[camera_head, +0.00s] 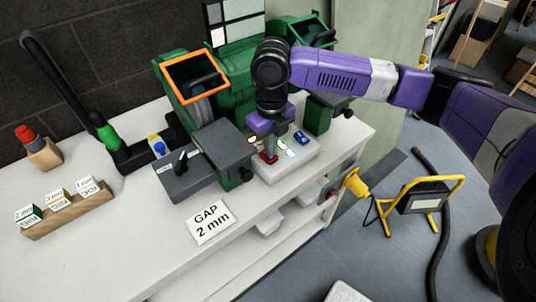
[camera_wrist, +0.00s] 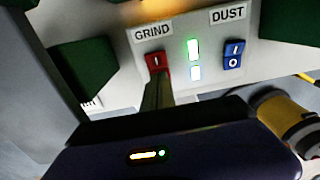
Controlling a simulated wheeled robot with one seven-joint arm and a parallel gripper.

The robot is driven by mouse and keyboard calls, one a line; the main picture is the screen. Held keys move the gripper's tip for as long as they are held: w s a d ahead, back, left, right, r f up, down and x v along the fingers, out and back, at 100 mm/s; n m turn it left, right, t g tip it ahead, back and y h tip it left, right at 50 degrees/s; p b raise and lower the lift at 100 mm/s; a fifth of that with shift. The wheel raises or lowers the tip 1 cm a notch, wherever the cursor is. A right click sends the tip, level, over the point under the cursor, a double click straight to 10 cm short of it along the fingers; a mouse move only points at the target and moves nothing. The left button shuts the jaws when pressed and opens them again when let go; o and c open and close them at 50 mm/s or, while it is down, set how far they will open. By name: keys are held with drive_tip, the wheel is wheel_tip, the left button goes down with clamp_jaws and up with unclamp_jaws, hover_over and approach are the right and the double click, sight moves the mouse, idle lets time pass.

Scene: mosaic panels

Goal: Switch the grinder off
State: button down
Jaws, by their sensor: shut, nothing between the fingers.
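The green bench grinder (camera_head: 236,76) stands at the back of the white bench. In front of it is a pale switch box (camera_head: 290,171). In the wrist view, a red rocker switch (camera_wrist: 157,59) sits under the GRIND label (camera_wrist: 153,32); its "I" mark shows and its lower part is hidden by my fingers. It also shows in the head view (camera_head: 269,158). My gripper (camera_wrist: 157,84) is shut and empty, its tips at the red switch's lower half; I cannot tell whether they touch. My gripper also shows in the head view (camera_head: 267,146), above the box.
A blue switch (camera_wrist: 233,55) sits right of the red one, under the DUST label (camera_wrist: 229,14). Two lit lamps (camera_wrist: 194,50) are between them. A grey tool rest (camera_head: 220,146) stands close left of the box. A GAP 2 mm card (camera_head: 211,222) lies in front.

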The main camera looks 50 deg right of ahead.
drive_tip(key=shift+f+b, duration=0.3)
drive_tip(key=shift+f, duration=0.2)
drive_tip(key=shift+r, duration=0.1)
drive_tip(key=shift+r+p, duration=2.75)
drive_tip(key=shift+r, duration=0.7)
